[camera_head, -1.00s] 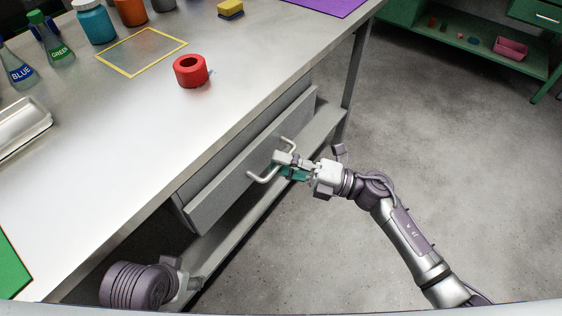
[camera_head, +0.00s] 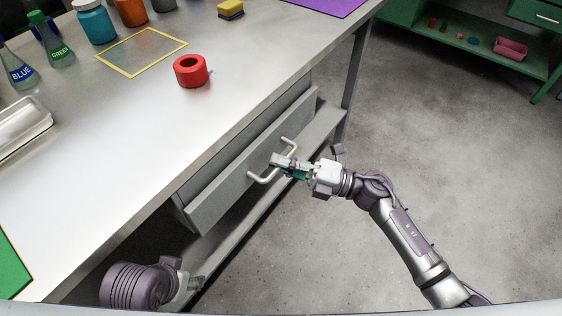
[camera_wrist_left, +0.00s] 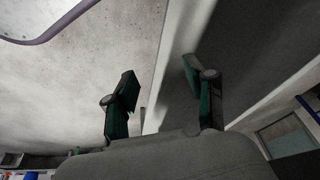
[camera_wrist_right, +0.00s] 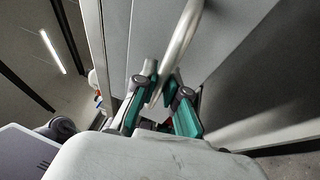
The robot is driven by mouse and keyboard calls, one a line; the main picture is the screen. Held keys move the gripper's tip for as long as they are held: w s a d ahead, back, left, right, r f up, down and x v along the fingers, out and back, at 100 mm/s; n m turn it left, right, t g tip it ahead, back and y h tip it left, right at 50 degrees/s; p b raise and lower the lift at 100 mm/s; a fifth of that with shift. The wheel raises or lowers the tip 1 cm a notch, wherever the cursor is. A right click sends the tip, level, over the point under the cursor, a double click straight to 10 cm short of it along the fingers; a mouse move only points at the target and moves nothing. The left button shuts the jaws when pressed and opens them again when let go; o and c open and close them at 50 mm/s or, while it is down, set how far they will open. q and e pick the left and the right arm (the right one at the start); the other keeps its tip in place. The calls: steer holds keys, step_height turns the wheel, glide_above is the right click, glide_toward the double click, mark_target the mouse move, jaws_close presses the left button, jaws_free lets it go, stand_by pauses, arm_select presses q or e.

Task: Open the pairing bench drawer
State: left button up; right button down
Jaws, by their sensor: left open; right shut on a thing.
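The bench drawer (camera_head: 228,186) is under the tabletop and stands out a little from the bench, with its front facing the aisle. Its pale bar handle (camera_head: 262,178) runs along the front. My right gripper (camera_head: 279,161) is at the middle of the handle and is shut on it. In the right wrist view the handle (camera_wrist_right: 184,40) passes between the fingers of my right gripper (camera_wrist_right: 158,92). My left gripper (camera_wrist_left: 160,92) is open and empty. In the head view it is low at the left, mostly hidden behind its own wrist.
A red ring-shaped block (camera_head: 190,71) stands on the bench top (camera_head: 120,140), near a yellow-framed square (camera_head: 142,52). Flasks and jars line the far left. A shelf (camera_head: 320,122) runs below the drawer. The grey floor (camera_head: 400,120) at the right is open.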

arm_select(q)
steer(key=p+x, duration=0.2)
steer(key=x, duration=0.1)
steer(key=shift+w+d+f, duration=0.1)
steer(key=shift+w+f, duration=0.1)
steer(key=shift+f, duration=0.1)
arm_select(e)
steer(key=s+d, duration=0.7)
steer(key=d, duration=0.2)
steer(key=s+d, duration=0.6)
steer(key=d, duration=0.4)
steer(key=shift+s, duration=0.4)
steer(key=c, duration=1.2)
jaws_free()
steer(key=v, duration=1.2)
steer(key=shift+f, duration=0.1)
